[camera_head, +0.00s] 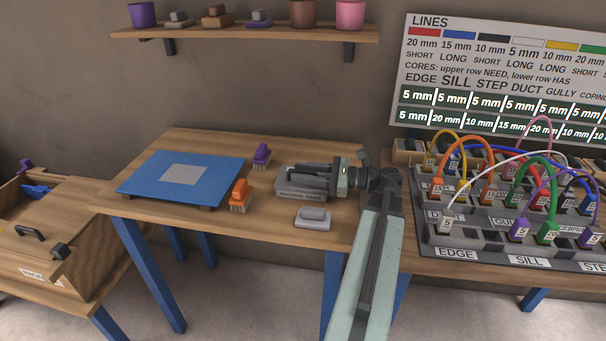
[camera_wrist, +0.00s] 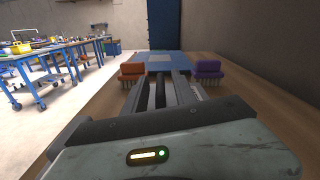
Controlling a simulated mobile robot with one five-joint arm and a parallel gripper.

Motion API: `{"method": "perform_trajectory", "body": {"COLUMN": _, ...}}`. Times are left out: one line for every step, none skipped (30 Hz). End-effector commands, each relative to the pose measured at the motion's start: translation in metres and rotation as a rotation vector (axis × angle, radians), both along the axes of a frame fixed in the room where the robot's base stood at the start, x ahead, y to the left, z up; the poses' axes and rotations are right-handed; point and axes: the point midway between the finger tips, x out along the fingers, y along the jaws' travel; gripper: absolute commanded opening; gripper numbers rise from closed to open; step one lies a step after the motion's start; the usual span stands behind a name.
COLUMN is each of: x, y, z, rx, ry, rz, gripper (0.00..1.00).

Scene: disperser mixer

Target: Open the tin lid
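A grey tin (camera_head: 303,195) labelled MACHINE PAINT sits on the wooden table, towards its right side. My gripper (camera_head: 290,171) lies level over the top of the tin, with its fingers pointing left. The fingers and arm hide much of the tin's top, so I cannot tell how the lid sits. In the wrist view my gripper (camera_wrist: 167,78) shows two long grey fingers with a dark strip between them. I cannot tell whether that strip is an empty gap or something held.
A blue board (camera_head: 181,177) lies further left. A cable panel (camera_head: 500,220) is right. The table's front edge is close.

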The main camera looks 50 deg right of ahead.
Motion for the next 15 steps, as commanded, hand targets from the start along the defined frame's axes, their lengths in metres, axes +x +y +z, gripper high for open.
{"method": "perform_trajectory", "body": {"x": 0.0001, "y": -0.0001, "z": -0.0001, "rx": 0.0, "ry": 0.0, "rz": 0.0, "gripper": 0.33}}
{"method": "perform_trajectory", "body": {"x": 0.0001, "y": -0.0001, "z": -0.0001, "rx": 0.0, "ry": 0.0, "rz": 0.0, "gripper": 0.33}}
{"method": "perform_trajectory", "body": {"x": 0.0, "y": -0.0002, "z": -0.0001, "rx": 0.0, "ry": 0.0, "rz": 0.0, "gripper": 0.33}}
{"method": "perform_trajectory", "body": {"x": -0.0001, "y": -0.0002, "z": -0.0001, "rx": 0.0, "ry": 0.0, "rz": 0.0, "gripper": 0.33}}
{"method": "perform_trajectory", "body": {"x": -0.0001, "y": -0.0002, "z": -0.0001, "rx": 0.0, "ry": 0.0, "rz": 0.0, "gripper": 0.3}}
{"method": "perform_trajectory", "body": {"x": -0.0001, "y": -0.0002, "z": -0.0001, "rx": 0.0, "ry": 0.0, "rz": 0.0, "gripper": 0.19}}
{"method": "perform_trajectory", "body": {"x": -0.0002, "y": -0.0003, "z": -0.0001, "rx": 0.0, "ry": 0.0, "rz": 0.0, "gripper": 0.1}}
{"method": "perform_trajectory", "body": {"x": -0.0001, "y": -0.0003, "z": -0.0001, "rx": 0.0, "ry": 0.0, "rz": 0.0, "gripper": 0.02}}
{"method": "perform_trajectory", "body": {"x": -0.0001, "y": -0.0003, "z": -0.0001, "rx": 0.0, "ry": 0.0, "rz": -0.001, "gripper": 0.0}}
{"method": "perform_trajectory", "body": {"x": -0.0002, "y": -0.0004, "z": -0.0001, "rx": 0.0, "ry": 0.0, "rz": -0.001, "gripper": 0.0}}
{"method": "perform_trajectory", "body": {"x": -0.0002, "y": -0.0004, "z": -0.0001, "rx": 0.0, "ry": 0.0, "rz": -0.001, "gripper": 0.0}}
{"method": "perform_trajectory", "body": {"x": -0.0002, "y": -0.0005, "z": 0.0, "rx": 0.0, "ry": 0.0, "rz": -0.001, "gripper": 0.0}}
{"method": "perform_trajectory", "body": {"x": -0.0002, "y": -0.0005, "z": -0.0001, "rx": 0.0, "ry": 0.0, "rz": -0.001, "gripper": 0.0}}
{"method": "perform_trajectory", "body": {"x": -0.0003, "y": -0.0005, "z": 0.0, "rx": 0.0, "ry": 0.0, "rz": -0.001, "gripper": 0.0}}
{"method": "perform_trajectory", "body": {"x": -0.0002, "y": -0.0006, "z": 0.0, "rx": 0.0, "ry": 0.0, "rz": -0.001, "gripper": 0.0}}
